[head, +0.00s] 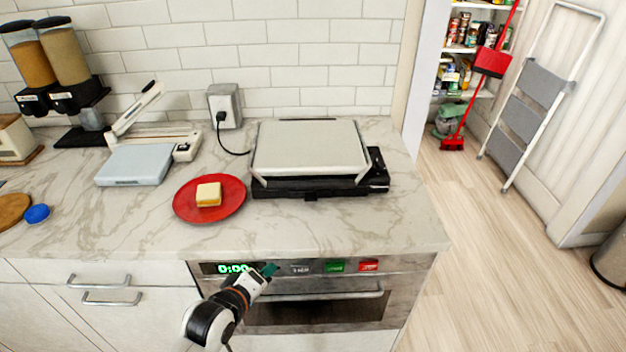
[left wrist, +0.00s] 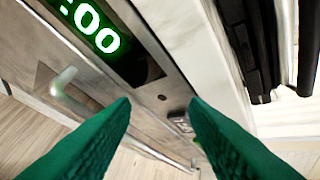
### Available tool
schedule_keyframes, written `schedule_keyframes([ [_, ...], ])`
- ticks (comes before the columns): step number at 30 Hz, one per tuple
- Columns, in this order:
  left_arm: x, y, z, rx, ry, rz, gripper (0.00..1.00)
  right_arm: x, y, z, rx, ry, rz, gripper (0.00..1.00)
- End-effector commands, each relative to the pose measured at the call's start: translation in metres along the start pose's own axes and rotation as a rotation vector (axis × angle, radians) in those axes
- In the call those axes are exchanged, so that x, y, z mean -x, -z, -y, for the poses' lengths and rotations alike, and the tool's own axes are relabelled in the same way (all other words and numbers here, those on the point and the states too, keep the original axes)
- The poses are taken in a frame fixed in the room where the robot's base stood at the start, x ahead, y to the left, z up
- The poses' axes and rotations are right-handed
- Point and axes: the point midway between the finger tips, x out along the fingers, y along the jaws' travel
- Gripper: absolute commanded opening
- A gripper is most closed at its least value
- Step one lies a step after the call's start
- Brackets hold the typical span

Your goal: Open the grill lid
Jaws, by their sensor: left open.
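The grill (head: 310,155) stands on the marble counter, with a light grey lid that lies closed over a black base. Its power cord runs to the wall outlet behind it. In the left wrist view the black side of the grill (left wrist: 252,45) shows at the upper right. My left gripper (head: 270,269) is in front of the oven's control panel, below the counter edge and apart from the grill. Its two green fingers (left wrist: 160,112) are spread with nothing between them. My right gripper is not in view.
A red plate (head: 235,207) with a sandwich-like item (head: 208,194) sits left of the grill. The oven handle (head: 315,294) juts out below the panel. A scale-like device (head: 135,165) stands further left. The counter in front of the grill is clear.

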Motion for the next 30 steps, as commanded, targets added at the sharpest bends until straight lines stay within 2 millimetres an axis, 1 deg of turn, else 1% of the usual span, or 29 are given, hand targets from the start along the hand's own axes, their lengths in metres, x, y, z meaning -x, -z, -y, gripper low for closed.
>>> schedule_keyframes([
  [1, 0.013, -0.012, 0.037, 0.054, 0.069, 0.012, 0.41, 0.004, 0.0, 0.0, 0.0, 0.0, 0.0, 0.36],
  [3, 0.022, -0.021, 0.074, 0.148, 0.152, 0.012, 0.41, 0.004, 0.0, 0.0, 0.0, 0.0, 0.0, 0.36],
  [6, 0.018, -0.031, 0.108, 0.278, 0.248, 0.001, 0.41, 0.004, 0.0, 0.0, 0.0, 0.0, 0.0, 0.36],
  [9, 0.015, -0.04, 0.136, 0.388, 0.331, -0.019, 0.41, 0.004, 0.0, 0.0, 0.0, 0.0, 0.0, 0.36],
  [12, 0.014, -0.046, 0.154, 0.465, 0.384, -0.04, 0.41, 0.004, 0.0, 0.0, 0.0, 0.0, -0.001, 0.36],
  [13, 0.014, -0.046, 0.158, 0.48, 0.395, -0.045, 0.41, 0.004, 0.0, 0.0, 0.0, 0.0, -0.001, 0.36],
  [16, 0.01, -0.048, 0.164, 0.505, 0.409, -0.053, 0.41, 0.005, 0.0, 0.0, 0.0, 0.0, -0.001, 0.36],
  [19, 0.001, -0.049, 0.169, 0.506, 0.41, -0.053, 0.41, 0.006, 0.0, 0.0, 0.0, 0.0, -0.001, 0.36],
  [30, -0.065, -0.052, 0.196, 0.502, 0.407, -0.052, 0.41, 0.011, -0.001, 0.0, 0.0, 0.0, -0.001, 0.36],
])
